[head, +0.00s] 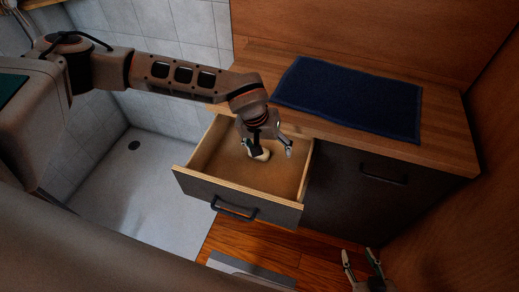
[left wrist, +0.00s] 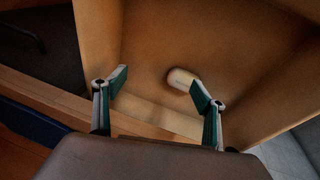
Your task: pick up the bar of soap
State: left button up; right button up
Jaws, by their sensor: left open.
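The bar of soap (head: 262,156) is a small pale, rounded piece lying on the floor of the open drawer (head: 237,210). In the left wrist view the soap (left wrist: 181,77) shows just beyond the right-hand fingertip, which hides part of it. My left gripper (head: 270,149) reaches down over the drawer, open, with nothing between its fingers. In the left wrist view its fingers (left wrist: 160,86) stand wide apart, and the soap lies off-centre toward the right-hand finger. I cannot tell whether a finger touches it. My right gripper (head: 360,254) is at the bottom right, fingers apart and empty.
A dark blue mat (head: 350,98) lies on the counter. A closed dark cabinet front (head: 340,200) with a handle is right of the drawer.

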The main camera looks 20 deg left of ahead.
pick_arm(q)
jog(key=m+y, duration=0.1)
jog(key=y, duration=0.1)
send_near(265, 156)
jog(key=a+f, duration=0.1)
jog(key=a, duration=0.1)
jog(key=shift+t, duration=0.3)
jog(key=x, duration=0.8)
jog(key=shift+w+a+f, duration=0.1)
jog(key=shift+w+a, duration=0.2)
jog(key=shift+w, duration=0.1)
jog(key=shift+c, duration=0.4)
jog(key=c, duration=1.2)
